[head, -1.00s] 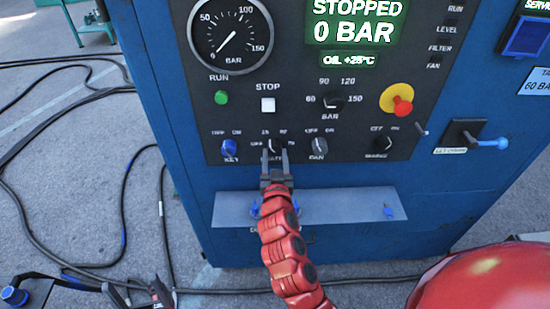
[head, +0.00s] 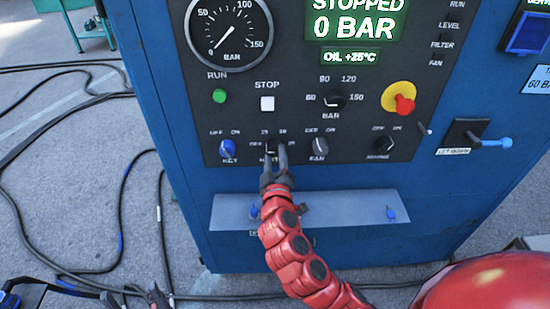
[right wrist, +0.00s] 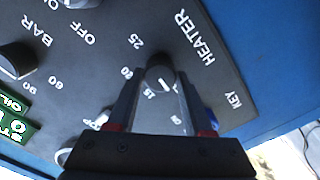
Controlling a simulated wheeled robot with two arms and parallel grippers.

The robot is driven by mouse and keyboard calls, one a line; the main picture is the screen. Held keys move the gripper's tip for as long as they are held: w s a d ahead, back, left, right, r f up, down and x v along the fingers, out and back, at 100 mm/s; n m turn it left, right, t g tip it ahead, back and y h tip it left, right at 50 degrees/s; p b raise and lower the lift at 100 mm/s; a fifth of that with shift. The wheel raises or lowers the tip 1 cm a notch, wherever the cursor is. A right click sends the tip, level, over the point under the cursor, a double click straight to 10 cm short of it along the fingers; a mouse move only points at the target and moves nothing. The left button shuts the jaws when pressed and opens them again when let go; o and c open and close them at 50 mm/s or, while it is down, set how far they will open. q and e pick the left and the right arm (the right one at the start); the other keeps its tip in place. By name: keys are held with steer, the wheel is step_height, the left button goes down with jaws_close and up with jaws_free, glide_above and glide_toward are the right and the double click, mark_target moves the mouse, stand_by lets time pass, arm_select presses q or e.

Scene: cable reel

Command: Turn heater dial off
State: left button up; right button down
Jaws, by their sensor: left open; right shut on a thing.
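The heater dial (right wrist: 159,76) is a dark round knob with a white pointer line, low on the black control panel (head: 215,110). In the right wrist view its line slants down and right, near the 15 and OFF side of the scale. My right gripper (head: 275,148) is shut on the dial, one finger on each side; its fingers also show in the right wrist view (right wrist: 160,92). In the head view the fingers hide much of the dial and its labels. My left gripper (head: 133,296) is open and empty at the bottom left edge, partly cut off.
The blue key switch (head: 226,147) is left of the heater dial and the fan dial (head: 318,147) is right of it. The bar dial (head: 333,101) and red emergency button (head: 404,104) are above. A grey ledge (head: 345,208) juts out below. Black cables (head: 60,127) lie on the floor.

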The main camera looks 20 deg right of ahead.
steer(key=shift+f+n, duration=0.1)
steer(key=shift+n, duration=0.5)
steer(key=shift+c, duration=1.5)
jaws_free()
steer(key=shift+s, duration=0.1)
steer(key=p+v, duration=0.6)
steer(key=v, duration=1.1)
